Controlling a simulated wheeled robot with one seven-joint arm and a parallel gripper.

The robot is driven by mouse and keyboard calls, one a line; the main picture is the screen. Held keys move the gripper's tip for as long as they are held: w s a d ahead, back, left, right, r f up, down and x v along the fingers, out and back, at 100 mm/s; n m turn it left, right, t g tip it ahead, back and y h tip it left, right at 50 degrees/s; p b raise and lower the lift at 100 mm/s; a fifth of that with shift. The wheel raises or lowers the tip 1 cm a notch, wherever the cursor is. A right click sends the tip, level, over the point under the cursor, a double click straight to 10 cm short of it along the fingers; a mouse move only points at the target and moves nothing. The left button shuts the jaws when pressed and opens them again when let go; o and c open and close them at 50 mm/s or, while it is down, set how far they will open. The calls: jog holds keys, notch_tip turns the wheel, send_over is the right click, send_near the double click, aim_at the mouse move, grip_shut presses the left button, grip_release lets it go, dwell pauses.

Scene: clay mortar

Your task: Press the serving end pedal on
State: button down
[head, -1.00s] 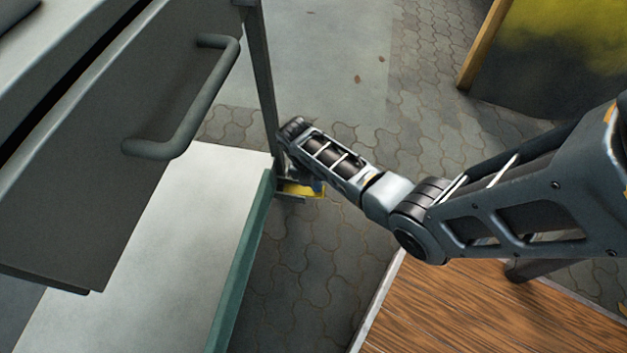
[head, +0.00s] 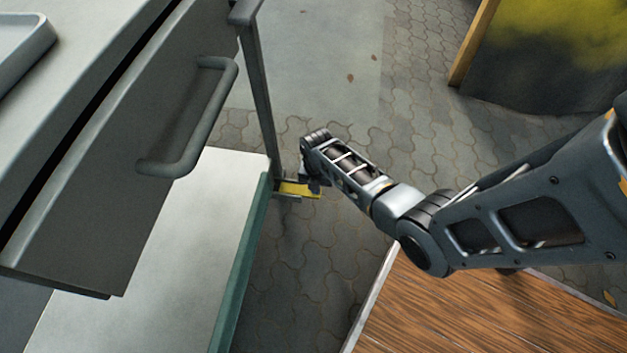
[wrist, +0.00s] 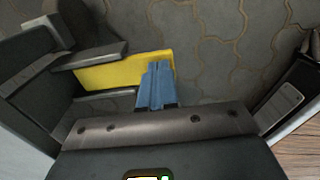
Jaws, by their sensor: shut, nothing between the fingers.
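A yellow pedal (head: 299,189) sticks out low beside the foot of the cart's leg in the head view. It also shows in the wrist view (wrist: 108,69), attached at its left to dark metal parts. My gripper (wrist: 157,70) has its blue fingers together and empty. In the wrist view the fingertips overlap the right end of the pedal, pointing down toward it. I cannot tell whether they touch it. In the head view my wrist hides most of the gripper, just right of the pedal.
A grey cart with a drawer handle (head: 190,125) stands at the left, above a pale lower shelf (head: 140,260) with a green edge. A wooden surface (head: 480,310) lies at lower right. Paved floor (head: 310,260) is open between them. A yellow-and-dark panel (head: 545,60) stands at upper right.

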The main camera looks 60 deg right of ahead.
jog(key=shift+s+d+f+p, duration=0.1)
jog(key=shift+s+f+p, duration=0.2)
jog(key=shift+f, duration=0.35)
jog(key=shift+s+f, duration=0.15)
jog(key=shift+f, duration=0.05)
jog(key=shift+r, duration=0.1)
